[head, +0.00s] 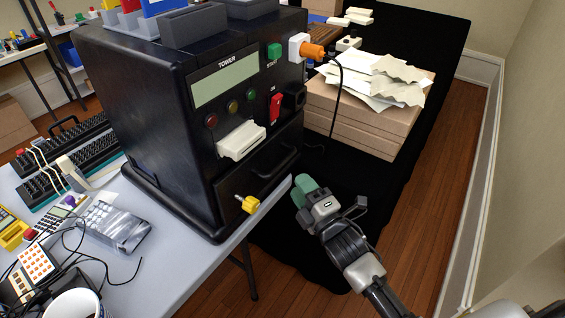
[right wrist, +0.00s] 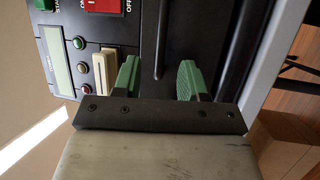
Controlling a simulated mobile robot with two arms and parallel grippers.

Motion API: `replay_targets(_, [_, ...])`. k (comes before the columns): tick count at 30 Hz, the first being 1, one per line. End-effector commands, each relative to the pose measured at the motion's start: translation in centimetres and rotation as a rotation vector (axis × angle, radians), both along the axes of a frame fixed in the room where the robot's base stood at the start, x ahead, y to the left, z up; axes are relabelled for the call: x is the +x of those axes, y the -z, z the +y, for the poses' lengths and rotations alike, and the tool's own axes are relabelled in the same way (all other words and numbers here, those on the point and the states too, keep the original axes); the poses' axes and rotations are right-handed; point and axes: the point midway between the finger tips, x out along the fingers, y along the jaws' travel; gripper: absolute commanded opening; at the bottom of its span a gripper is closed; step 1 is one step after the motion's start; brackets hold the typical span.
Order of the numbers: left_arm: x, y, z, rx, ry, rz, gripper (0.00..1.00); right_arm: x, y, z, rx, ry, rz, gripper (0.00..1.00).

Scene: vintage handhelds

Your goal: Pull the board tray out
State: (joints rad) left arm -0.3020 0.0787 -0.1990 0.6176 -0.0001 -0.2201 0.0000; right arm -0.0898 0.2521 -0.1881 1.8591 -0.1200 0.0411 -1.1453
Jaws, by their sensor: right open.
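The board tray (head: 262,172) is the lower front panel of the black tower (head: 140,120), with a dark bar handle (head: 277,163) across it. The tray front looks flush with the tower. My right gripper (head: 306,189) has green fingers and is in front of the tray, to the right of and below the handle in the head view. In the right wrist view the gripper (right wrist: 158,75) is open, and the dark handle (right wrist: 161,40) appears between the two fingers, beyond their tips. No contact is visible. My left gripper is not in view.
A cream cartridge (head: 241,141) juts out above the tray. Cardboard boxes (head: 365,125) with papers stand behind on black cloth.

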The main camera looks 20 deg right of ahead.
Motion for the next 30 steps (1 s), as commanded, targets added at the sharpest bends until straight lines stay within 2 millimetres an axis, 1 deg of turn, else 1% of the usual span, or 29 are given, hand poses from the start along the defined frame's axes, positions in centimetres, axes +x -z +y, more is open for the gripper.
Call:
replay_targets(1, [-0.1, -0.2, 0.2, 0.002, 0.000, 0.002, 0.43, 1.0, -0.5, 0.2, 0.002, 0.000, -0.003, 0.42])
replay_targets(6, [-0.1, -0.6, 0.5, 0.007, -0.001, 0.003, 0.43, 4.2, -1.0, 1.1, 0.002, 0.001, 0.001, 0.42])
replay_targets(9, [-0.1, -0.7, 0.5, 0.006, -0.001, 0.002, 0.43, 5.8, -1.2, 1.5, 0.004, 0.000, 0.002, 0.42])
replay_targets(13, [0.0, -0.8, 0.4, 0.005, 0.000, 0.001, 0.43, 7.4, -1.4, 2.0, 0.003, 0.000, 0.002, 0.42])
replay_targets(18, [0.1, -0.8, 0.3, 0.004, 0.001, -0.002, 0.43, 8.2, -1.5, 2.2, 0.003, 0.000, 0.004, 0.42])
replay_targets(26, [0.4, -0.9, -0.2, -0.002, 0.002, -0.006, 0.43, 8.3, -1.5, 2.2, 0.004, 0.000, 0.004, 0.42])
replay_targets(30, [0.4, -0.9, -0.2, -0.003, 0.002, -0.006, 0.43, 8.3, -1.5, 2.2, 0.004, 0.000, 0.004, 0.21])
